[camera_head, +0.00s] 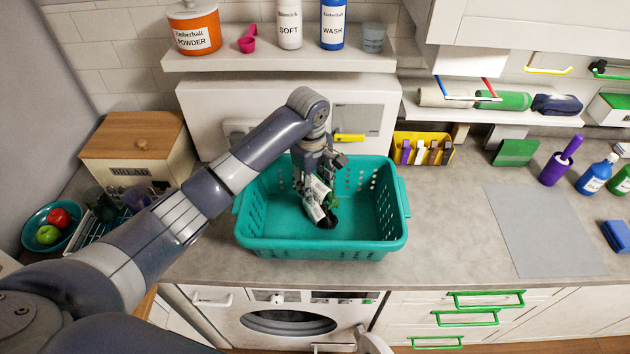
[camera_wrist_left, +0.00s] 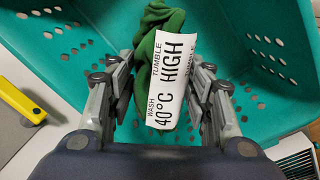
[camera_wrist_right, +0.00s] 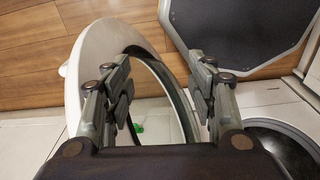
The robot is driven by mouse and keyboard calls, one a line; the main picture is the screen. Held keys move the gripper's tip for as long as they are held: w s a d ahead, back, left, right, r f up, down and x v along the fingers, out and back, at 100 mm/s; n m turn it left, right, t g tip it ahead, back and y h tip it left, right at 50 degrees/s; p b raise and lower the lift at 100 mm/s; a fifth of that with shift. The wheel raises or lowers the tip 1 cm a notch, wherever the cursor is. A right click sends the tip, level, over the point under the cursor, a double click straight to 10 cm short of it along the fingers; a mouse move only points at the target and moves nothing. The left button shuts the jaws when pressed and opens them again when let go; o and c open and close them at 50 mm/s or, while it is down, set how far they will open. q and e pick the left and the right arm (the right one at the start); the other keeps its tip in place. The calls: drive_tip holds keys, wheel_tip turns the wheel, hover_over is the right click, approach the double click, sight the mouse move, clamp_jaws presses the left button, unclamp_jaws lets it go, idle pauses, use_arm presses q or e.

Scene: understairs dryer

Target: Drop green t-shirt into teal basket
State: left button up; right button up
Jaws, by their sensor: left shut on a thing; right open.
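The green t-shirt (camera_wrist_left: 150,50) is bunched between the fingers of my left gripper (camera_wrist_left: 160,82), with a white care label reading "40°C HIGH" facing the left wrist camera. In the head view, my left gripper (camera_head: 318,178) points down over the teal basket (camera_head: 320,247) on the counter. The label and a little green show at its fingers, within the basket's rim; I cannot tell whether the shirt touches the bottom. In the right wrist view, my right gripper (camera_wrist_right: 158,82) is open and empty, low down near a round open appliance door (camera_wrist_right: 85,75).
A yellow holder (camera_head: 422,150) stands to the basket's right and a wooden-lidded bin (camera_head: 135,150) to its left. A shelf (camera_head: 280,60) with bottles hangs behind. The front-loading machine (camera_head: 290,320) is below the counter. The grey mat (camera_head: 540,230) is bare.

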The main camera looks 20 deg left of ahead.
use_arm(q)
drive_tip(key=o, duration=1.1)
drive_tip(key=shift+c, duration=0.2)
drive_tip(key=shift+o, duration=0.7)
drive_tip(key=shift+w, duration=0.15)
wheel_tip(320, 180, up, 12)
drive_tip(key=shift+s+a, duration=0.25)
drive_tip(key=shift+s, duration=0.2)
drive_tip(key=shift+f, duration=0.1)
